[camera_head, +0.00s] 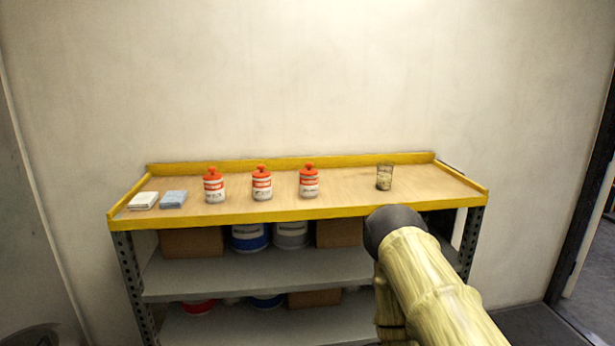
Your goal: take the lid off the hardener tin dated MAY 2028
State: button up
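Three similar white tins with orange-red bands and orange knobbed lids stand upright in a row on the bench top: a left tin (214,187), a middle tin (262,184) and a right tin (309,182). Each has its lid on. Their label print is too small to read, so I cannot tell which is dated MAY 2028. My arm comes in from the lower right, in front of the bench. My gripper's fingers do not show in this view.
The wooden bench top (345,185) has a raised yellow rim. A white folded cloth or pad (143,201) and a blue one (173,199) lie at left. A glass cup (384,178) with pale contents stands at right. Shelves below hold boxes and cans. A doorway is far right.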

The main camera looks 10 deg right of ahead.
aim_at(309, 171)
jog(key=k, duration=1.2)
jog(key=z, duration=0.55)
jog(key=i, duration=0.65)
jog(key=z, duration=0.8)
jog(key=i, duration=1.05)
jog(key=u, duration=0.75)
jog(key=i, duration=0.9)
jog(key=u, duration=0.65)
